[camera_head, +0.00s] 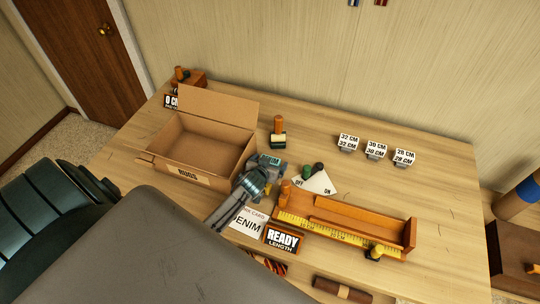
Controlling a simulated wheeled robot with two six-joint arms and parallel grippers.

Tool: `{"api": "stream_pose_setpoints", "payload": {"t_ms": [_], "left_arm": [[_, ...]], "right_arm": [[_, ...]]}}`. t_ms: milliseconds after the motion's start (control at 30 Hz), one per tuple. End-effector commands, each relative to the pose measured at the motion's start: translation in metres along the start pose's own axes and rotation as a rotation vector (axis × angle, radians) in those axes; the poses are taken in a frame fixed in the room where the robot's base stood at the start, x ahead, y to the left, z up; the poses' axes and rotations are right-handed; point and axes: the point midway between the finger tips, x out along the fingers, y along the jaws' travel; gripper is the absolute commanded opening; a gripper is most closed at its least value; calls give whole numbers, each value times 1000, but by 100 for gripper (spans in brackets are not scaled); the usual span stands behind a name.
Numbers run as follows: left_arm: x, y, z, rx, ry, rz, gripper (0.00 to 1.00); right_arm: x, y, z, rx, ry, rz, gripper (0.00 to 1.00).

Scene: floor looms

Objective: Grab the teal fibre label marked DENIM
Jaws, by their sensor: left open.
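A white card (246,224) with dark lettering ending in "ENIM" lies on the table in the head view. Its left part is hidden behind my left arm. I cannot make out a teal colour on it. My left gripper (264,178) is open, just above and to the right of the card, between the cardboard box and the wooden length tray. Its fingertips are small and partly hidden, and I see nothing held in it. My right gripper is not in view.
An open cardboard box (187,173) marked RUGS stands left. A wooden tray (408,236) with a yellow ruler lies right, behind a READY LENGTH sign (283,239). An OFF/ON switch plate (320,184), a wooden-handled stamp (278,138) and white centimetre tags (376,149) stand farther back.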

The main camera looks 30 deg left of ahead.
Motion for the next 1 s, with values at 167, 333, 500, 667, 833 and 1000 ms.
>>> {"api": "stream_pose_setpoints", "payload": {"t_ms": [167,333,500,667,833,1000], "left_arm": [[5,0,1,0,0,1,94],[5,0,1,0,0,1,92],[5,0,1,0,0,0,58],[5,0,0,0,0,1,45],[5,0,0,0,0,0,45],[1,0,-8,1,3,-1,45]], "right_arm": [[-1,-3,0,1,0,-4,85],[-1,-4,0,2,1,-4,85],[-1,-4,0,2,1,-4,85],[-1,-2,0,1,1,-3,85],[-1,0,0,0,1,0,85],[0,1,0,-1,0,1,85]]}}
